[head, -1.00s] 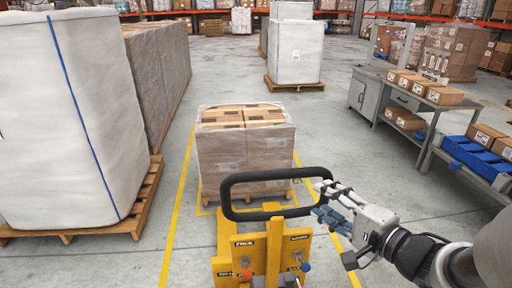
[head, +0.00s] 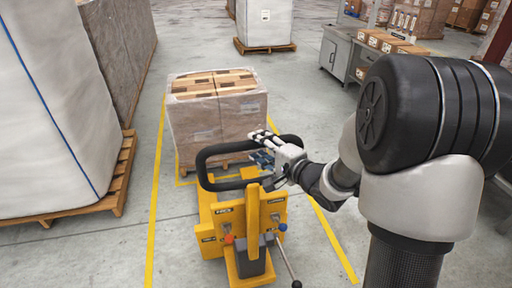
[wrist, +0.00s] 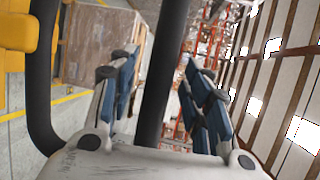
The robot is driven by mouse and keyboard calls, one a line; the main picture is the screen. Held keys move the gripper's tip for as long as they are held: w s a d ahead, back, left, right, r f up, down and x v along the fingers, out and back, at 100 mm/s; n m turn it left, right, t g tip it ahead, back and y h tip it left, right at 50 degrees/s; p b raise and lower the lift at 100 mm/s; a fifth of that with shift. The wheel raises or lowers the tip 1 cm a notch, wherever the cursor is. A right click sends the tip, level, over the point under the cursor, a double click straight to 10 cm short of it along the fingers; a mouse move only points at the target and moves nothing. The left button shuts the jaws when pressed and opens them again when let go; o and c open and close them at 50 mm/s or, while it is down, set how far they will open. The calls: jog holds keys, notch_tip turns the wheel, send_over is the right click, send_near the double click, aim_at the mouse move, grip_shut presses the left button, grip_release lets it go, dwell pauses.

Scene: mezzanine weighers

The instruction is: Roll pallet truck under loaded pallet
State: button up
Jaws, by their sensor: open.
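The yellow pallet truck (head: 245,222) stands in front of the loaded pallet, its black loop handle (head: 205,175) raised on the near side. The loaded pallet (head: 217,112) carries wrapped brown cartons on a wooden base, beyond the truck. How far the forks reach toward it is hidden. My gripper (head: 264,147) is at the right part of the handle. In the wrist view, the black handle bar (wrist: 168,65) passes between the two open blue-padded fingers (wrist: 160,95), with gaps on both sides. The load also shows behind the handle in the wrist view (wrist: 95,42).
Yellow floor lines (head: 156,190) flank the truck and load. A tall white wrapped load (head: 45,110) on a pallet stands close at left. A grey bench (head: 338,52) with cartons is at upper right. Open concrete floor lies behind the load.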

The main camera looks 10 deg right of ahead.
jog(key=shift+x, duration=1.1)
jog(key=shift+c, duration=0.5)
grip_shut()
